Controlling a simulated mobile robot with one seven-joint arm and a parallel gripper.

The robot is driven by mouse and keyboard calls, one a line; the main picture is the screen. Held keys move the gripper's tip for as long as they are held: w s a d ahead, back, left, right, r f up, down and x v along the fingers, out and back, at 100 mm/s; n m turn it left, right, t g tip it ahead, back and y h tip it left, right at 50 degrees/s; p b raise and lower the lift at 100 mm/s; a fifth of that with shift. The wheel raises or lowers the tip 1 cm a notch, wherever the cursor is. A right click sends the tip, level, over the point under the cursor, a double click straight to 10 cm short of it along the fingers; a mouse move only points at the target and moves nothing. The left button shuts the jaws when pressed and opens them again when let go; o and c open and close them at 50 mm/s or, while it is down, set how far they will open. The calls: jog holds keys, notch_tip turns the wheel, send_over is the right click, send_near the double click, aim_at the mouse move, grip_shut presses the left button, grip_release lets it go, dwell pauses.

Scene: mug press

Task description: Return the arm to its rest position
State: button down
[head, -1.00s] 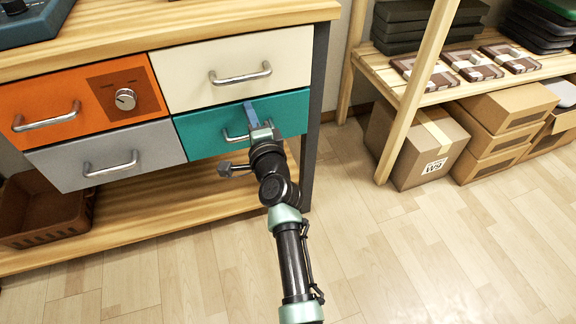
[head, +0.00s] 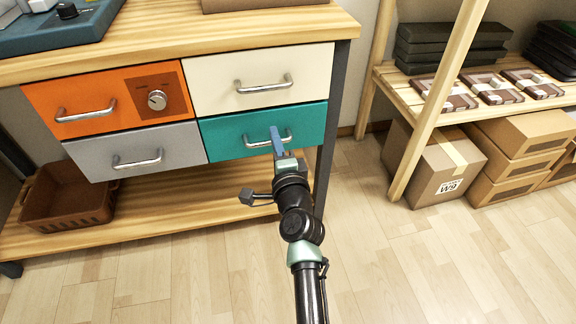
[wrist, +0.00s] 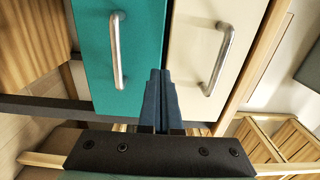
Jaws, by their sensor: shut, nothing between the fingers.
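My gripper (head: 276,141) is shut and empty, its blue fingers pressed together. In the head view it shows in front of the teal drawer (head: 228,139), overlapping that drawer's handle (head: 258,142). In the wrist view my gripper (wrist: 160,78) points toward the seam between the teal drawer (wrist: 143,45) and the cream drawer (wrist: 190,40), with a metal handle to each side; the fingers are not around either handle. My arm reaches up from the bottom of the head view.
The cabinet also has an orange drawer (head: 70,93) with a dial and a grey drawer (head: 190,146). A brown basket (head: 62,205) sits on the low shelf. At right, a wooden rack (head: 433,105) has cardboard boxes (head: 443,170) below it. The floor (head: 420,265) in front is clear.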

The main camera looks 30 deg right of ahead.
jog(key=p+v, duration=0.1)
jog(key=v, duration=0.6)
jog(key=w+a+r+n+t+y+p, duration=0.15)
jog(key=a+r+n, duration=0.3)
jog(key=r, duration=0.55)
jog(key=a+r+n+t+y, duration=0.2)
jog(key=a+r+n, duration=0.25)
jog(key=r, duration=0.65)
jog(key=a+r+n+t+y+p, duration=0.15)
jog(key=a+r+n, duration=0.3)
jog(key=r, duration=0.55)
jog(key=s+a+r+n+t+p, duration=0.1)
jog(key=s+a+r+n+t, duration=0.15)
jog(key=s+r, duration=0.45)
jog(key=s+a+r+n+t+p, duration=0.1)
jog(key=s+a+r+n, duration=0.25)
jog(key=r, duration=0.65)
jog(key=s+a+r+n+t+p, duration=0.1)
jog(key=s+a+r+n+t, duration=0.1)
jog(key=s+r, duration=0.55)
notch_tip(320, 180, up, 37)
jog(key=w+p, duration=0.2)
jog(key=p, duration=3.4)
jog(key=shift+w+p, duration=0.3)
jog(key=shift+w, duration=0.1)
jog(key=shift+a+g, duration=0.1)
jog(key=shift+g, duration=0.15)
